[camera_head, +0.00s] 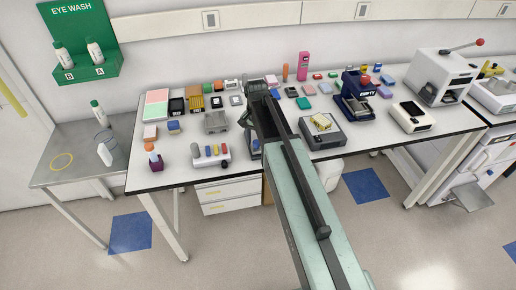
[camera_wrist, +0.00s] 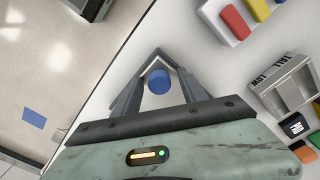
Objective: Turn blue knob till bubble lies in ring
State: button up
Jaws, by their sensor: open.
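The blue knob (camera_wrist: 159,81) shows as a round blue top in the wrist view, near the table's edge. My gripper (camera_wrist: 157,56) is open, with its two dark fingers on either side of the knob. I cannot tell whether either finger touches it. In the head view my gripper (camera_head: 247,118) is over the near part of the bench, and my arm hides much of what lies there. A small patch of blue (camera_head: 256,146) shows just below it. I cannot make out the bubble or its ring in either view.
A white block with coloured pieces (camera_head: 211,156) stands left of my gripper, and a grey tray (camera_head: 215,122) lies behind it. The tray also shows in the wrist view (camera_wrist: 287,88). A dark-grey device (camera_head: 322,134) stands right of my arm. The bench's front edge is close.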

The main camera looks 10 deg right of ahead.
grip_shut()
jog(key=shift+d, duration=0.25)
jog(key=shift+a, duration=0.2)
jog(key=shift+n, duration=0.4)
